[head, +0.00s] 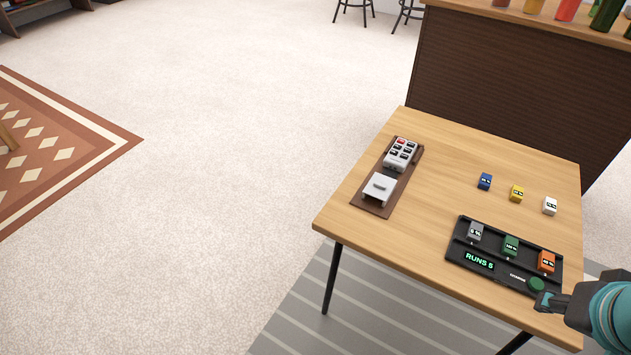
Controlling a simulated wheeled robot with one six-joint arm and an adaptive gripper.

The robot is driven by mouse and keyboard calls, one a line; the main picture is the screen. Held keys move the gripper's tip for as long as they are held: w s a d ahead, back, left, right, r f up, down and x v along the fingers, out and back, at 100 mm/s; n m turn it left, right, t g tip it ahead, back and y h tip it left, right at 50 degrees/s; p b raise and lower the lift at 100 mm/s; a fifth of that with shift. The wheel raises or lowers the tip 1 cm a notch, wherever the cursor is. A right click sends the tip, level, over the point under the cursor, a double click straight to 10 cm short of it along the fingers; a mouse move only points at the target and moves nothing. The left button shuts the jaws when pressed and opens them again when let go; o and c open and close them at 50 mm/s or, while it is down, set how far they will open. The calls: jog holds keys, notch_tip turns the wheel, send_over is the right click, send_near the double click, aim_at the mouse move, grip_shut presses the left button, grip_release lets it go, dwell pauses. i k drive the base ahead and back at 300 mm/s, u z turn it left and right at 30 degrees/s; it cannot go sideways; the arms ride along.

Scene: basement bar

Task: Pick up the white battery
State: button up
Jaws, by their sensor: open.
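The white battery (550,206) stands on the wooden table (440,150), near its right edge. It is the rightmost of a row with a yellow battery (517,193) and a blue battery (485,181). My gripper (545,299) shows at the lower right, over the near right part of the table. It is open and apart from the white battery, which is farther back. Part of the gripper and arm is cut off by the picture's right edge.
A black charger (478,265) with a "RUNS 5" display holds grey (475,231), green (511,245) and orange (547,261) batteries, between my gripper and the row. A brown tray (372,206) carries a remote (400,153) and a white cover (379,189). A bar counter (500,75) stands behind.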

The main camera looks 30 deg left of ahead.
aim_at(549, 204)
jog(key=u, duration=1.05)
jog(key=i, duration=0.5)
jog(key=k, duration=0.5)
jog(key=z, duration=2.25)
jog(key=k, duration=0.7)
jog(key=u, duration=0.9)
jog(key=i, duration=1)
jog(key=z, duration=0.1)
